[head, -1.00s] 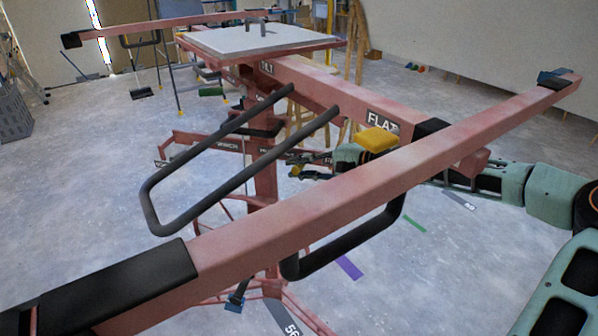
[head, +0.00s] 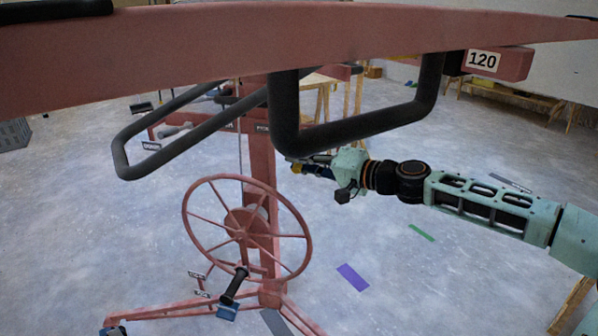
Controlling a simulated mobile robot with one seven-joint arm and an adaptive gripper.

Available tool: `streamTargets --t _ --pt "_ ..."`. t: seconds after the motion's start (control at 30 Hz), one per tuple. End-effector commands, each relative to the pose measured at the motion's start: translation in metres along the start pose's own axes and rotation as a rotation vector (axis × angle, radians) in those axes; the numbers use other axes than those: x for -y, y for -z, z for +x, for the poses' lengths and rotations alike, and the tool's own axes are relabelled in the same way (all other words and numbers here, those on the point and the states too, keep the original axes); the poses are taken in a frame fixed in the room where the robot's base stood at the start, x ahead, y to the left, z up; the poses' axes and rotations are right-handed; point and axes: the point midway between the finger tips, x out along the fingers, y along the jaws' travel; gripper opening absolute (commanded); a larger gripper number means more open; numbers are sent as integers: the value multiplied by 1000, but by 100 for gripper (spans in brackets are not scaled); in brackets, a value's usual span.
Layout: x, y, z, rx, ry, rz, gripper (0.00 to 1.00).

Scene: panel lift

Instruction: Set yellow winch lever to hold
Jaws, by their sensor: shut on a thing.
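Small labels (head: 197,276) beside the wheel are too small to read.
A long red beam (head: 200,55) crosses the top of the view, with black looped bars (head: 350,135) hanging just above my gripper. The red mast (head: 261,160) and base legs (head: 165,312) stand on grey floor. The floor at lower right is mostly clear.

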Motion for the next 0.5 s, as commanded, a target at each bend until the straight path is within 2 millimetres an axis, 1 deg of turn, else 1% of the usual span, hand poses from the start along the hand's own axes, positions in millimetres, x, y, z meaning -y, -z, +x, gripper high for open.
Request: streamTargets --t 0.03,0.5 --pt "-5 -3 1 -2 4 -11 0" --pt "-7 -1 2 -15 14 -61 0"
